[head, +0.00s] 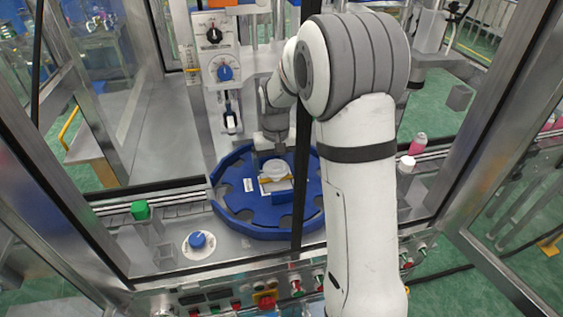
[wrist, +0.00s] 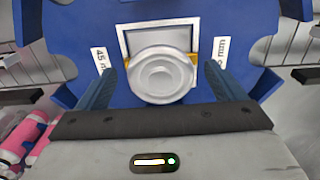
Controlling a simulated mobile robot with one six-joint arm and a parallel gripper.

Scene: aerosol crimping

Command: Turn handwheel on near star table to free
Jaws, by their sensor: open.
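The near star table (head: 225,205) is a blue notched disc with a raised rim; its blue surface also fills the wrist view (wrist: 75,25). A pale round handwheel (head: 275,168) sits on a square plate at its middle. In the wrist view the handwheel (wrist: 160,78) lies between my two fingers, with a gap on each side. My gripper (wrist: 162,68) is open and points down over it. In the head view my gripper (head: 273,148) is small and partly covered by the wheel's surroundings; finger contact cannot be seen there.
A dark upright post (head: 301,190) crosses in front of the table. A blue knob on a white dial (head: 197,240) and a green block (head: 140,210) stand left. A pink bottle (head: 418,144) stands right. A control panel with a blue dial (head: 224,73) rises behind.

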